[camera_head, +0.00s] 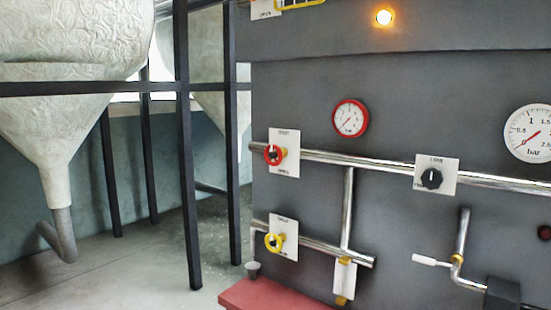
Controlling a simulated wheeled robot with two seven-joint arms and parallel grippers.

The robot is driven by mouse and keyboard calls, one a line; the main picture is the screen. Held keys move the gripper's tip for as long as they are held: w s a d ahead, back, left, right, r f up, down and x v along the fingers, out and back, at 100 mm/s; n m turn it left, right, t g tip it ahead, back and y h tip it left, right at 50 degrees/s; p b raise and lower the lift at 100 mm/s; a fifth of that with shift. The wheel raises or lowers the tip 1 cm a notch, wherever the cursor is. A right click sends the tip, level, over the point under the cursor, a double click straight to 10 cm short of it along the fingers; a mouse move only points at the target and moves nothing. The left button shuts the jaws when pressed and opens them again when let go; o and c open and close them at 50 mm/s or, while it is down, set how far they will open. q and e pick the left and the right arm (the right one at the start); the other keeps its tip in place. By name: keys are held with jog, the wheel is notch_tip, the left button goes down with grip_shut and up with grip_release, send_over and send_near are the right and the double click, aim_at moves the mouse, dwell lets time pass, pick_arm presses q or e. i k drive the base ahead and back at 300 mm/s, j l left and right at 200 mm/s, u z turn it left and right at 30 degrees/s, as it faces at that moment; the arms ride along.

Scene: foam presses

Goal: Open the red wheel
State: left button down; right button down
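The red wheel (273,155) is a small red hand wheel with a dark centre on the left of the grey machine panel. It sits in front of a white label plate (286,138) at the left end of the upper chrome pipe (325,156). Whether its valve is open or closed cannot be told. Neither of my grippers shows in the head view.
A red-rimmed gauge (350,118), a black knob (431,178) and a white-handled lever (430,261) are on the panel. Black frame posts (187,150) stand left. A red ledge (275,295) juts out below.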

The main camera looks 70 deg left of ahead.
aim_at(273, 154)
jog(key=u, duration=2.3)
